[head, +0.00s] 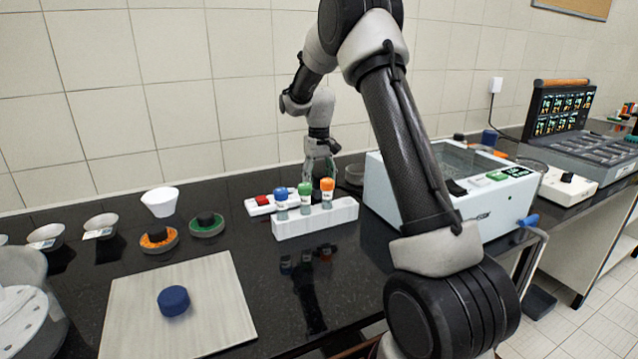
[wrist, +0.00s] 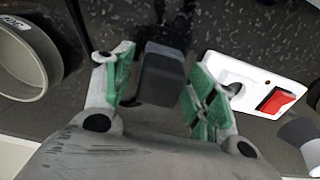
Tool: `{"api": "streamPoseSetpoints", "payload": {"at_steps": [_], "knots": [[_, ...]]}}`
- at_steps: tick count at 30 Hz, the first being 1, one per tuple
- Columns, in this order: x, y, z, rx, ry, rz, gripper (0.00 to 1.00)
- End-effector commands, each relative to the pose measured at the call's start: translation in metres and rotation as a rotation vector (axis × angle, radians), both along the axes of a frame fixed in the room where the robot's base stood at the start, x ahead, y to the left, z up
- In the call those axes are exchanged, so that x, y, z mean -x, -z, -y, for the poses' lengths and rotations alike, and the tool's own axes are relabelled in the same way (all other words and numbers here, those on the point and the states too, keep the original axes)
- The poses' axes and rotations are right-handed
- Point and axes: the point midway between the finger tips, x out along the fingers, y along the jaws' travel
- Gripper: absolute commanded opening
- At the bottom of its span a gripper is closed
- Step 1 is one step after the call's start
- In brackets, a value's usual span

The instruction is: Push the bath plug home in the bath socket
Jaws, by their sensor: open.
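My gripper (wrist: 160,100) is open, with green-padded fingers on either side of a dark grey block (wrist: 163,72), which looks like the bath plug. The fingers are not closed on it. The bath socket (wrist: 285,74) is a white plate with a red rocker switch, right of the block in the wrist view and partly covered by the right finger. In the head view the socket (head: 256,208) lies on the bench behind the tube rack, and my gripper (head: 320,175) points down to its right. The plug is not distinct there, and its pins are not visible.
A white rack (head: 315,219) with blue, green and orange-capped tubes stands in front of my gripper. The pale water bath (head: 380,187) stands to the right. A round metal vessel (wrist: 25,65) is left of the gripper. A board (head: 230,310) with a blue puck lies front left.

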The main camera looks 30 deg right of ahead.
Motion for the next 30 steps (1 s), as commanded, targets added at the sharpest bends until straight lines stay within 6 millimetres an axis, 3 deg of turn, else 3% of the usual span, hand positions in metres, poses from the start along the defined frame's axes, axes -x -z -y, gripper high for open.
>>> {"api": "streamPoseSetpoints", "payload": {"at_steps": [9, 18, 30], "knots": [[0.0, 0.0, 0.0, 0.0, 0.0, 0.0, 0.55], [0.0, 0.0, 0.0, 0.0, 0.0, 0.0, 0.01], [0.0, -0.011, 0.0, 0.0, 0.0, 0.001, 0.0]]}}
